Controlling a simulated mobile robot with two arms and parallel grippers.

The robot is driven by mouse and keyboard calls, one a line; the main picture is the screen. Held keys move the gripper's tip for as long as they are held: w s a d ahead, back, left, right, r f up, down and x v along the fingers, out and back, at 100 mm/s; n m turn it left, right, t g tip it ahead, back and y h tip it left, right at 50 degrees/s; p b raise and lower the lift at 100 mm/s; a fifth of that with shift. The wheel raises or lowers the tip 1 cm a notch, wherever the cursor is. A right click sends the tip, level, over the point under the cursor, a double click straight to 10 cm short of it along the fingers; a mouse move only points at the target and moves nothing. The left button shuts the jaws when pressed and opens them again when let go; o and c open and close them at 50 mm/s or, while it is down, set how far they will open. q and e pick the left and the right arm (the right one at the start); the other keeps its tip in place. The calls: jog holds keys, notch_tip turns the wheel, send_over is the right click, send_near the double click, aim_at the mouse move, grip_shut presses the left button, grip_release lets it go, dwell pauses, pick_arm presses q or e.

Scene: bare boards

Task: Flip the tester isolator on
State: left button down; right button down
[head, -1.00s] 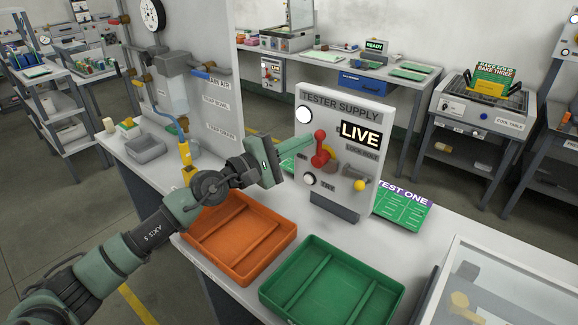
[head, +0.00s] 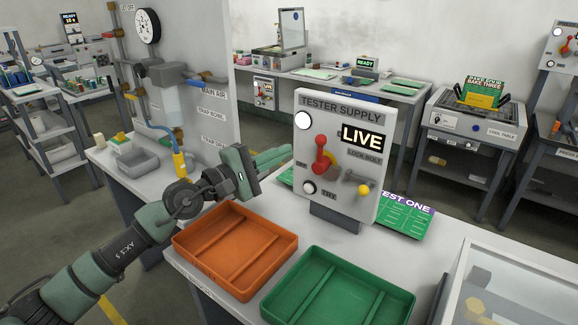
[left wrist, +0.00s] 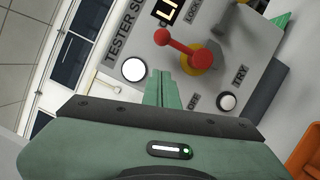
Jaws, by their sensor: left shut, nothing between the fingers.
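The grey tester supply panel (head: 342,205) stands upright on the bench, and its display (head: 360,137) reads LIVE. Its isolator has a red handle (head: 321,147) on a yellow base, with the knob pointing up. In the left wrist view the red handle (left wrist: 182,46) points away from the OFF label (left wrist: 193,102). My left gripper (head: 289,152) is shut and empty, just left of the panel's handle and apart from it. Its closed fingertips show in the left wrist view (left wrist: 161,76). My right gripper is not in view.
A white lamp (head: 303,120), a TRY button (head: 309,188) and a lock bolt with yellow tip (head: 364,190) are on the panel. An orange tray (head: 290,240) and a green tray (head: 407,298) lie in front. A green TEST ONE board (head: 407,220) lies right of the panel.

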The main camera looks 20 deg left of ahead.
pick_arm(q)
jog(key=b+v, duration=0.4)
jog(key=v, duration=0.4)
jog(key=shift+s+a, duration=0.15)
jog(key=shift+s, duration=0.25)
